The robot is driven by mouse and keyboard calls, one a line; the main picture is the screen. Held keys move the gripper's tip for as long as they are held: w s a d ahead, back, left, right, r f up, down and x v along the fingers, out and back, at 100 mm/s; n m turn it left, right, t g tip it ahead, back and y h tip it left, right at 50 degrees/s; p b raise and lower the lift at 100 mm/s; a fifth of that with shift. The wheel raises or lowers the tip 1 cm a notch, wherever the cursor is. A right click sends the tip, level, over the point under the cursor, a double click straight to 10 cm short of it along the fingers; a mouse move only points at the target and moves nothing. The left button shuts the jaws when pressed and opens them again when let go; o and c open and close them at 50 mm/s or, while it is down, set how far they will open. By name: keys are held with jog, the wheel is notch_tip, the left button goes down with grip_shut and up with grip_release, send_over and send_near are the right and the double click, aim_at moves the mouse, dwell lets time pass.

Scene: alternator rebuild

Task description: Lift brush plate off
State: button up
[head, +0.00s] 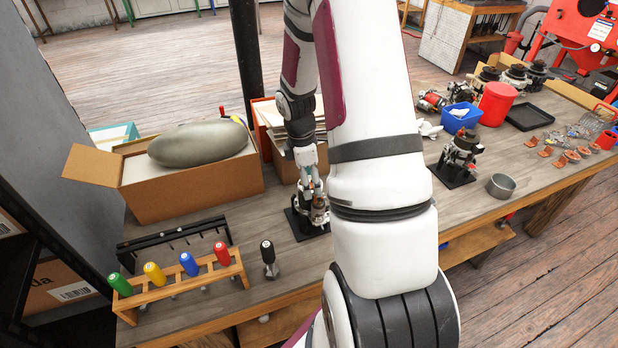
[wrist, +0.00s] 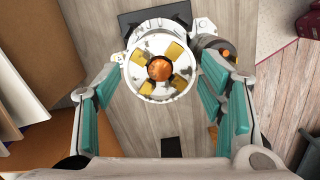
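An alternator (head: 319,217) stands on a black base (head: 299,224) on the workbench, partly hidden by my arm in the head view. In the wrist view its top faces me: a pale round brush plate (wrist: 147,86) with several gold-coloured blocks around a copper-coloured centre (wrist: 160,68). My gripper (head: 311,186) points down above the alternator. In the wrist view its teal-padded fingers (wrist: 160,62) are spread on either side of the plate, with nothing visibly held between them. I cannot tell whether the fingertips touch the alternator's sides.
A rack of coloured-handled tools (head: 180,284) and a black-handled tool (head: 268,259) stand at front left. A cardboard box (head: 190,185) with a grey oval object is behind them. Another alternator (head: 460,155), a metal cup (head: 501,186) and a red bucket (head: 495,104) are to the right.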

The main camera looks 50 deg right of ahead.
jog(key=c, duration=0.7)
jog(key=shift+r+p, duration=0.35)
jog(key=shift+p, duration=0.1)
dwell(1.3)
jog(key=shift+r+p, duration=0.35)
jog(key=shift+r, duration=0.15)
jog(key=shift+r, duration=0.1)
jog(key=shift+r+p, duration=0.5)
jog(key=shift+r, duration=0.3)
